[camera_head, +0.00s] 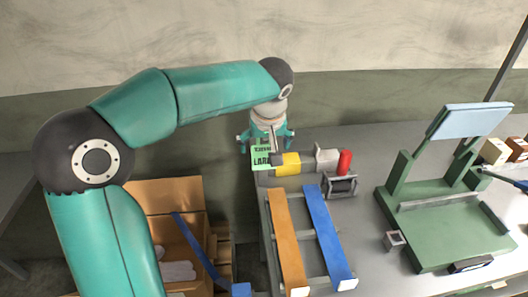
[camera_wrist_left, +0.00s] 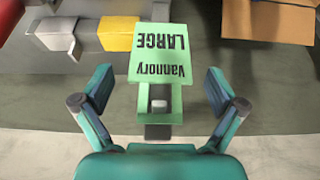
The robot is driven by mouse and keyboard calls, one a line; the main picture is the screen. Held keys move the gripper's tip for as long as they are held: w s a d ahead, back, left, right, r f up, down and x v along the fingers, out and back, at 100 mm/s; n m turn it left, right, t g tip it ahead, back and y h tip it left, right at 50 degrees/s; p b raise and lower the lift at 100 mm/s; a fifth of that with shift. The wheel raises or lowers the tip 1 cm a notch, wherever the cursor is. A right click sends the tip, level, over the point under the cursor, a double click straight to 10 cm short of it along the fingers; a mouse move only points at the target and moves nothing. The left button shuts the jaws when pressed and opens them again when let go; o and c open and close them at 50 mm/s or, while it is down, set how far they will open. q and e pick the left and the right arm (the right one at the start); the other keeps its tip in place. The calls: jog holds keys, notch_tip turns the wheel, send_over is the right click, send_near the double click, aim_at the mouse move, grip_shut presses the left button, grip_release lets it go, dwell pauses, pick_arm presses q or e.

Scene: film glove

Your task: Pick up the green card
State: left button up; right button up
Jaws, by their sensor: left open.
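The green card (camera_head: 262,155) stands at the left back corner of the grey table in the head view, with dark lettering on it. In the left wrist view the green card (camera_wrist_left: 160,58) reads "Vannory LARGE", upside down, and lies between and beyond the fingertips. My left gripper (camera_head: 266,141) is over the card in the head view. In the left wrist view my left gripper (camera_wrist_left: 160,88) is open, with a finger on each side of the card's near end and a gap on both sides. My right gripper is not in view.
A yellow block (camera_head: 288,164), a grey block (camera_head: 326,158) and a red cylinder (camera_head: 345,161) sit close to the card's right. Orange (camera_head: 287,240) and blue (camera_head: 328,235) bars lie nearer. A green fixture (camera_head: 450,232) stands right. A cardboard box (camera_head: 165,192) is below left.

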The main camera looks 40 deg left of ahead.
pick_arm(q)
jog(key=shift+x, duration=0.75)
jog(key=c, duration=0.9)
jog(key=shift+r, duration=0.15)
jog(key=shift+r, duration=0.55)
jog(key=s+d+b, duration=0.4)
jog(key=s+d, duration=0.7)
jog(key=d, duration=0.3)
jog(key=shift+b, duration=0.3)
